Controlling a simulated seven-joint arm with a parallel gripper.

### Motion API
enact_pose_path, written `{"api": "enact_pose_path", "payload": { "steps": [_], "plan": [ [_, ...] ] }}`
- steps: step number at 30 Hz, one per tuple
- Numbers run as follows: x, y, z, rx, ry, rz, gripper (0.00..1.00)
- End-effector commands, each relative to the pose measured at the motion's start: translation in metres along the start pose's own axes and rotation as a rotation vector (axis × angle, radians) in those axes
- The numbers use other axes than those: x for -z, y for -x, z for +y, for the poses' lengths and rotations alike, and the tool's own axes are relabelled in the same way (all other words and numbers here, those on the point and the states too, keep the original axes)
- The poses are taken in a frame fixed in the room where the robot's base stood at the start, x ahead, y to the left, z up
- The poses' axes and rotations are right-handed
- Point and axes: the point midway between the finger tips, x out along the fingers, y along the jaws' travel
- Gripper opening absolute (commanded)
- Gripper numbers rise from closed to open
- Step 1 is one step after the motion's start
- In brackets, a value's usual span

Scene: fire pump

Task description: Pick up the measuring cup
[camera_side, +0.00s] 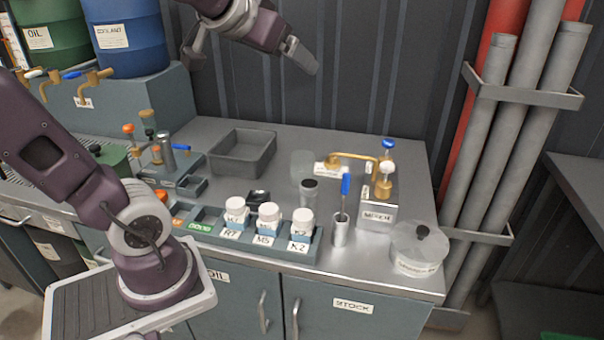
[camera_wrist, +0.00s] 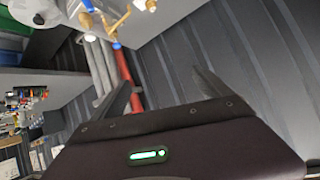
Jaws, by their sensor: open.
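A clear, see-through cup (camera_side: 302,163), which looks like the measuring cup, stands upright on the steel bench top behind a grey cup with a dark top (camera_side: 309,190). Its markings are too faint to read. My gripper (camera_side: 303,57) is high above the back of the bench, in front of the dark wall, well apart from the cup. In the wrist view my gripper (camera_wrist: 163,76) has its two dark fingers spread, with only wall between them. I cannot make out the measuring cup in the wrist view.
Near the cup are a brass tap (camera_side: 350,157), a metal box (camera_side: 378,205), a steel holder with a blue-handled tool (camera_side: 341,228) and a round lidded pot (camera_side: 418,248). White-capped jars (camera_side: 268,216) stand in a front rack. A grey tray (camera_side: 243,153) lies to the left.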

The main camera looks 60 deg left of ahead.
Motion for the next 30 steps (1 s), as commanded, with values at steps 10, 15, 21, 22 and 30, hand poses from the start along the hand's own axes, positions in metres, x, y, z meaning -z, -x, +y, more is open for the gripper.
{"api": "enact_pose_path", "payload": {
  "steps": [10,15,21,22,30],
  "plan": [
    [0.109,-0.128,-0.087,-0.079,-0.132,0.440,0.88],
    [0.056,-0.164,-0.093,-0.369,-0.158,0.359,0.88],
    [-0.048,-0.200,-0.082,-0.579,-0.104,0.225,0.88],
    [-0.063,-0.210,-0.079,-0.579,-0.104,0.225,0.88],
    [-0.178,-0.288,-0.054,-0.575,-0.114,0.233,0.88]
  ]
}}
